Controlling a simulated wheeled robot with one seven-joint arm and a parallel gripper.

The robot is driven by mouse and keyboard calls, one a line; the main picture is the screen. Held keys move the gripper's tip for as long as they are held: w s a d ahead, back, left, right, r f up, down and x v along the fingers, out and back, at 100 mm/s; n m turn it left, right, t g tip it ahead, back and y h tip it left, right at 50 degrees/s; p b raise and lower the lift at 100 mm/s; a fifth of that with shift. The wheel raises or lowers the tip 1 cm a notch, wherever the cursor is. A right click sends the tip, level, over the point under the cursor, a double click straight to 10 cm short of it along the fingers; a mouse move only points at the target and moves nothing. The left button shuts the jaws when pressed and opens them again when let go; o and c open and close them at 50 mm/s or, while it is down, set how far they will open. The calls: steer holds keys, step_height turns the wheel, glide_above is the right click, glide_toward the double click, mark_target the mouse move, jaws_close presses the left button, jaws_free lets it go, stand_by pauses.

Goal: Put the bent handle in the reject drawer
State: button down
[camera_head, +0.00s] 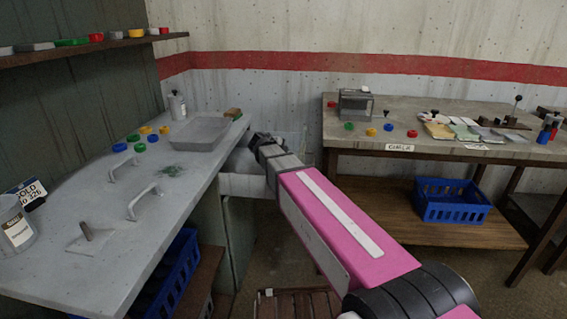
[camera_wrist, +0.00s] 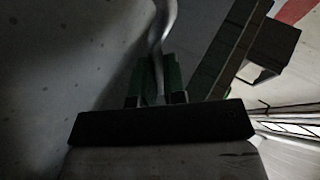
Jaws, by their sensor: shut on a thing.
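My gripper (camera_head: 262,140) is beyond the far right corner of the left bench, over an open grey drawer (camera_head: 243,186) in the head view. In the wrist view my gripper (camera_wrist: 157,82) is shut on a curved metal handle (camera_wrist: 159,30), which rises away from the dark green fingers. In the head view the held handle is hidden or too small to make out. Two other handles, one nearer (camera_head: 143,198) and one farther (camera_head: 124,167), lie on the left bench. The inside of the drawer is mostly hidden by my arm.
A grey tray (camera_head: 200,134) sits near the bench's far right corner, with several coloured caps beside it. A second bench (camera_head: 435,147) with parts stands along the back wall. A blue crate (camera_head: 451,201) rests on its lower shelf. Floor shows between the benches.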

steer(key=shift+f, duration=2.15)
steer(key=shift+f, duration=0.1)
steer(key=c, duration=1.5)
jaws_free()
steer(key=shift+o, duration=0.2)
steer(key=shift+s+a+r, duration=0.1)
steer(key=shift+s+r, duration=0.05)
steer(key=shift+r, duration=0.1)
steer(key=shift+v, duration=3.6)
